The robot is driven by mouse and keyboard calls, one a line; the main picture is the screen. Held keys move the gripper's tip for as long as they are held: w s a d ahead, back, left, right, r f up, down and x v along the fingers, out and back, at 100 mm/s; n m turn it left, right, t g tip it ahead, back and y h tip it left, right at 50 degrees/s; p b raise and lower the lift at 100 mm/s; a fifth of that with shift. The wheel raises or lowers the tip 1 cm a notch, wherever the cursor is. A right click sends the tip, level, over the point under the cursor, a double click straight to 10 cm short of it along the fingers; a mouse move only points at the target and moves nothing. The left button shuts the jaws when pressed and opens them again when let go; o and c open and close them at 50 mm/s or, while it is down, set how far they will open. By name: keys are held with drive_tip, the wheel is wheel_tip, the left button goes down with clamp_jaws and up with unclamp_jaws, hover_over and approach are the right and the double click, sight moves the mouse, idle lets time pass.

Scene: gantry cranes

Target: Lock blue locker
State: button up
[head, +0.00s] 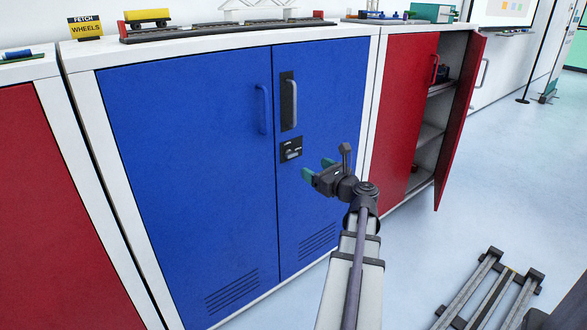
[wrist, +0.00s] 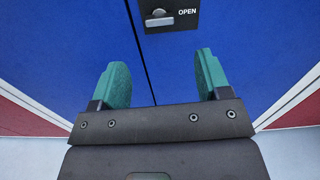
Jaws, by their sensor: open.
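The blue locker (head: 190,170) stands in the middle of the head view with both doors closed. Its lock is a black plate (head: 291,150) with a small grey knob, on the right door beside the door seam. In the wrist view the lock plate (wrist: 168,14) is at the top, with a silver knob (wrist: 158,16) lying horizontal and the word OPEN to its right. My gripper (head: 318,168) is open and empty, with teal fingers apart. It is in front of the right door, a little below and right of the lock. In the wrist view the gripper (wrist: 160,82) points toward the blue doors below the lock.
A blue handle (head: 262,109) and a black plate with a grey handle (head: 288,101) are above the lock. A red locker (head: 403,115) on the right has one door (head: 460,120) standing open. A low metal frame (head: 492,292) is on the floor at lower right.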

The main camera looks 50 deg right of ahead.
sight(293, 156)
drive_tip(key=shift+m, duration=0.4)
drive_tip(key=w, duration=0.3)
drive_tip(key=w+d, duration=0.1)
drive_tip(key=w, duration=0.6)
drive_tip(key=shift+w+d, duration=0.35)
drive_tip(key=shift+w, duration=0.05)
drive_tip(key=shift+c, duration=0.3)
drive_tip(key=c, duration=0.9)
drive_tip(key=shift+o, duration=0.2)
